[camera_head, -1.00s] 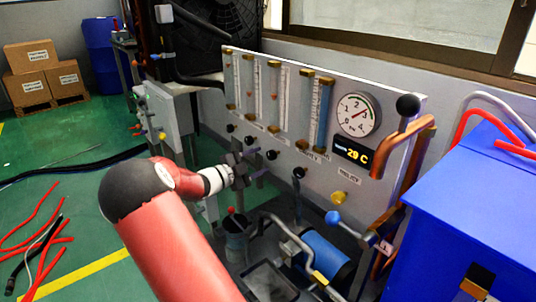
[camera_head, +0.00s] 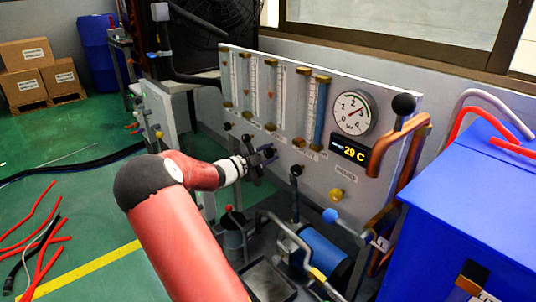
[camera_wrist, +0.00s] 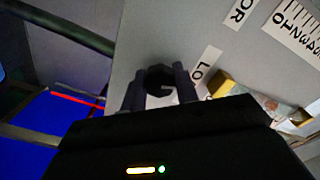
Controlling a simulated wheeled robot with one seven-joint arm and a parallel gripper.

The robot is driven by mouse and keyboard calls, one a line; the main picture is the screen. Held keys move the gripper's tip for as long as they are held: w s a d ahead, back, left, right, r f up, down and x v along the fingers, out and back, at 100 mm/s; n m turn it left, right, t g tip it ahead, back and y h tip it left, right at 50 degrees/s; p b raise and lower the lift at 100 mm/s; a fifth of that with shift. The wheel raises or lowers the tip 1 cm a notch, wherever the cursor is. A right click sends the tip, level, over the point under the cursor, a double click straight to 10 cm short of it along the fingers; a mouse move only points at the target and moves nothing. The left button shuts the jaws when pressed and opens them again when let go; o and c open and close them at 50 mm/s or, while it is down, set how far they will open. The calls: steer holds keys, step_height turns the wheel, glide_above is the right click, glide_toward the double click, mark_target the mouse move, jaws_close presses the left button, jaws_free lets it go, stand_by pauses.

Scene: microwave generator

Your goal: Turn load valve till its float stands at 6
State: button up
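In the head view my gripper (camera_head: 270,153) is at the front of the white panel, by the row of dark valve knobs under the flow tubes. In the wrist view my gripper (camera_wrist: 160,88) has its two dark fingers apart, one on each side of a round black knob (camera_wrist: 160,76). A label starting "LO" (camera_wrist: 203,66) is beside this knob, its rest cut off or hidden. I cannot tell whether the fingers touch the knob. The tubes (camera_head: 271,92) have printed scales and small reddish floats, too small to read in the head view.
A dial gauge (camera_head: 353,112) and a "29 C" display (camera_head: 350,151) are on the panel's right. A black-balled lever (camera_head: 404,104) and copper pipes stand at its right edge. A blue box (camera_head: 465,215) is at the right. Pipes and a blue cylinder (camera_head: 326,250) lie below.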

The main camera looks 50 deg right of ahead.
steer(key=shift+c, duration=0.6)
steer(key=shift+r+n+p, duration=0.15)
steer(key=shift+n+p, duration=0.35)
steer(key=shift+p, duration=0.1)
steer(key=o, duration=1)
steer(key=a, duration=0.5)
steer(key=w+a, duration=0.1)
steer(key=a, duration=0.1)
steer(key=shift+a+f+b, duration=0.2)
steer(key=shift+a+b, duration=0.15)
